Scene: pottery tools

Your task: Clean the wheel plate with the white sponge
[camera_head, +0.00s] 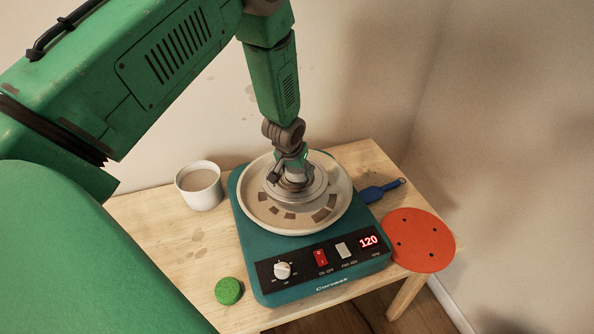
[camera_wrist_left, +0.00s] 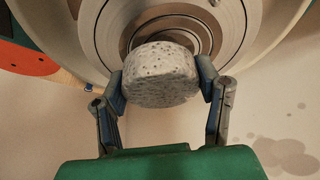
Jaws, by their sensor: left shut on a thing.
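The pottery wheel (camera_head: 247,240) is a teal box with a pale round basin (camera_head: 340,205) on top. The grey wheel plate (camera_head: 313,200) sits in the middle of the basin; it also shows in the left wrist view (camera_wrist_left: 232,35), with rings and brown marks. My left gripper (camera_head: 290,178) is over the plate, pointing down. In the left wrist view my left gripper (camera_wrist_left: 160,85) is shut on the pitted white sponge (camera_wrist_left: 160,75), one finger on each side. I cannot tell whether the sponge touches the plate. In the head view the sponge is hidden. My right gripper is not in view.
A white cup (camera_head: 200,187) stands left of the wheel. A green sponge (camera_head: 228,291) lies at front left. A blue-handled tool (camera_head: 380,191) and an orange disc with holes (camera_head: 424,241) lie to the right. The wooden table (camera_head: 150,215) stands against the wall. The wheel's display reads 120.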

